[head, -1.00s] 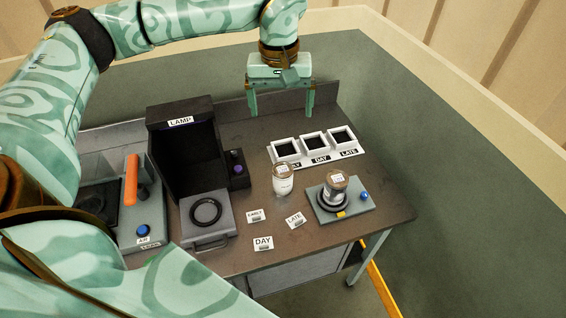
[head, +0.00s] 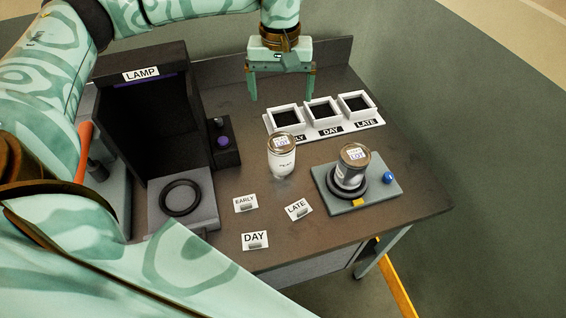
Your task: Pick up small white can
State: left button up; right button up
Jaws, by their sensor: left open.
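A small white can (head: 281,160) with a brown lid and a label on top stands upright on the brown table (head: 325,215), left of the middle of its clear part. My right gripper does not show.
Three white square bins (head: 322,112) marked with EARLY, DAY and LATE labels stand behind the cans. A black LAMP box (head: 150,130) stands left. Loose tags EARLY (head: 246,203), LATE (head: 298,209) and DAY (head: 255,240) lie in front. A blue button (head: 389,179) is at the right.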

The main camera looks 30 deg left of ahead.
aim_at(281, 141)
pick_arm(q)
notch_tip(281, 141, down, 14)
jog(key=b, duration=0.3)
jog(key=shift+w+r, duration=0.1)
jog(key=shift+r, duration=0.1)
jog(key=f, duration=0.4)
jog(key=f+b, duration=0.1)
jog(key=f, duration=0.1)
jog(key=shift+w+a, duration=0.3)
jog(key=shift+w, duration=0.1)
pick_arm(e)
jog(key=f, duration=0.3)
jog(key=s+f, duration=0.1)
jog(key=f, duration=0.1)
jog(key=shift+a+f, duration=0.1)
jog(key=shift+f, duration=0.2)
pick_arm(q)
jog(key=shift+r, duration=0.1)
jog(key=c, duration=1.3)
jog(key=shift+r, duration=0.1)
jog(key=shift+c, duration=0.2)
